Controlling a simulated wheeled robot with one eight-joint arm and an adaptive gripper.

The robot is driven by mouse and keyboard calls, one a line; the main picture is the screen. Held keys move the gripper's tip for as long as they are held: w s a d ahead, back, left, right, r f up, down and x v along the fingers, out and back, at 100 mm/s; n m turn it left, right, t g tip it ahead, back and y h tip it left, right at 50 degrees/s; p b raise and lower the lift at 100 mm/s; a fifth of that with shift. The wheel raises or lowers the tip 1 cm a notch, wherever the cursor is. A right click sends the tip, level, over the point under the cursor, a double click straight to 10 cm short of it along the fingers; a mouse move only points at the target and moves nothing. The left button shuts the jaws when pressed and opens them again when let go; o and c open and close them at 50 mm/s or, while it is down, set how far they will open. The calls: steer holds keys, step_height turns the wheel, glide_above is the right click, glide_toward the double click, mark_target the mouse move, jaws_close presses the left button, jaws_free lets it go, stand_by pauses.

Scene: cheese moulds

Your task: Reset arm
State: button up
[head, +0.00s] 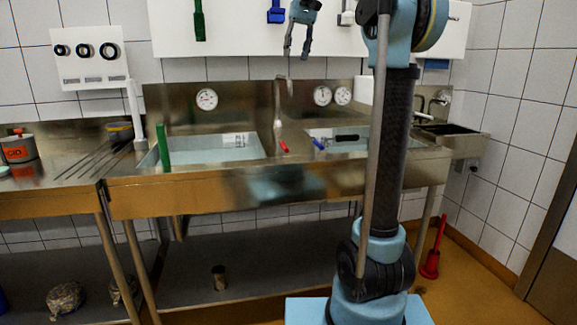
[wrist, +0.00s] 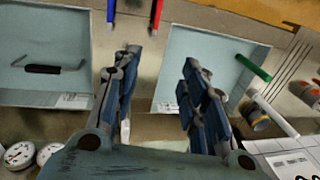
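My gripper (head: 297,52) hangs in the air in front of the white wall panel, above the steel sink counter, with its fingers pointing down. It is open and empty. In the wrist view its two blue-grey fingers (wrist: 160,68) stand well apart, with only the counter and sinks behind them. My upright arm column crosses the right half of the head view and hides part of the right sink.
The steel counter (head: 250,185) holds a left basin (head: 212,157) with a green-handled tool (head: 162,146), red-handled (head: 284,147) and blue-handled (head: 319,144) tools, and a right basin. Tools hang on the white panel (head: 235,35).

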steer(key=s+d+f, duration=0.5)
steer(key=s+f, duration=0.5)
steer(key=f, duration=0.7)
steer(key=s+d+f+m+t+h, duration=0.1)
steer(key=s+d+f, duration=0.5)
steer(key=s+f, duration=0.5)
steer(key=s+d+f+m+t+h, duration=0.1)
steer(key=s+d+f, duration=0.4)
steer(key=f, duration=1.8)
steer(key=s, duration=0.5)
steer(key=shift+s+d+f, duration=0.2)
steer(key=shift+s+f, duration=0.05)
steer(key=shift+s, duration=0.05)
steer(key=shift+w+f, duration=0.2)
steer(key=shift+w, duration=0.25)
